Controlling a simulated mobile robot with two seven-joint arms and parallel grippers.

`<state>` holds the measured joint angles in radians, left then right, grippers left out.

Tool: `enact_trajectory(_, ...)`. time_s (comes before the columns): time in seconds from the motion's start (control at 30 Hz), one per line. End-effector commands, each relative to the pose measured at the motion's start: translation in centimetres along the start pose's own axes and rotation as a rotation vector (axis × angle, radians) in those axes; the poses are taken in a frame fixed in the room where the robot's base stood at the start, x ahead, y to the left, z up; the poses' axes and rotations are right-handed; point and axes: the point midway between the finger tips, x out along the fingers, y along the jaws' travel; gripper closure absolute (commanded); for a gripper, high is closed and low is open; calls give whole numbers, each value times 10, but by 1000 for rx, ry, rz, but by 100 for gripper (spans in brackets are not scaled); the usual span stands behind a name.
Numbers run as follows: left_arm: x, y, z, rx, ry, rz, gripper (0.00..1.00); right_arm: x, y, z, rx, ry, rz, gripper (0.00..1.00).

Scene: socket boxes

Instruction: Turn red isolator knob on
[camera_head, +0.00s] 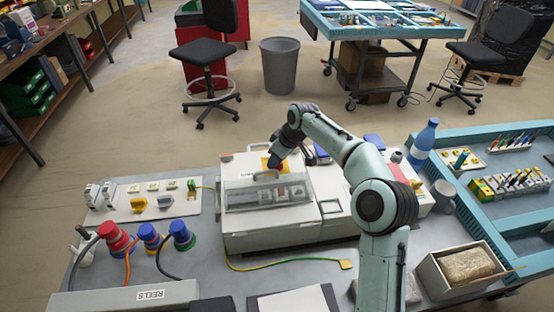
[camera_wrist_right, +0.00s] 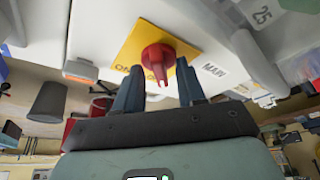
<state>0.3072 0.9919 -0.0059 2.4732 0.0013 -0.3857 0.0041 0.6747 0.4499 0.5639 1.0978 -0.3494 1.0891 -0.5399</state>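The red isolator knob (camera_wrist_right: 158,58) sits on a yellow plate (camera_wrist_right: 128,52) with partly readable lettering, beside a "MAIN" label. My right gripper (camera_wrist_right: 160,82) is open, with its fingers on either side of the knob's pointed end. I cannot tell whether they touch it. In the head view, my right gripper (camera_head: 273,165) is over the back top of the white socket box (camera_head: 240,228), and the knob cannot be told apart there. A bit of the yellow plate (camera_head: 265,163) shows by the gripper. My left gripper is not in view.
A clear cover with a handle (camera_head: 265,192) lies in front of the gripper. Red and blue plugs (camera_head: 150,237) stand at left. My right forearm crosses the box's right side.

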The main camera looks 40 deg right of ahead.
Motion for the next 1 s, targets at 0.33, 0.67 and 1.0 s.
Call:
enact_trajectory(0.33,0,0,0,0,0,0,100,2,0,0,0,0,0,74)
enact_trajectory(0.67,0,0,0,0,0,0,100,2,0,0,3,-1,0,100)
enact_trajectory(1.0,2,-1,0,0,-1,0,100,3,-2,0,107,-3,45,100)
